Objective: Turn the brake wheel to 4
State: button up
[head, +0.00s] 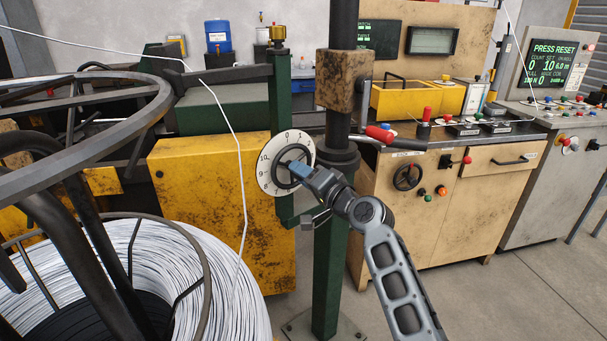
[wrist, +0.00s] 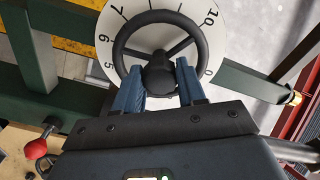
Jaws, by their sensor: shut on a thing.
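The brake wheel (wrist: 118,45) is a small black handwheel with spokes and a round hub. It sits in front of a white numbered dial (head: 266,180) on a green post. My gripper (head: 297,169) is at the wheel, coming from the lower right in the head view. In the wrist view its two blue fingers reach over the near part of the rim, one on each side of the hub, and are shut on the wheel. The fingers hide part of the rim and dial. Figures such as 0, 1 and 10 show in the head view; I cannot tell which figure the wheel is set to.
A large spool of white wire (head: 200,270) under a dark metal frame fills the lower left. A yellow machine box (head: 225,215) stands behind the dial. A beige control cabinet (head: 450,215) stands to the right. A thin white wire crosses left of the dial.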

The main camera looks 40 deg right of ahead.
dwell(0.3)
jog(key=o, duration=1.1)
jog(key=shift+c, duration=0.2)
jog(key=s+a+b, duration=0.1)
jog(key=s, duration=0.6)
jog(key=shift+s, duration=0.35)
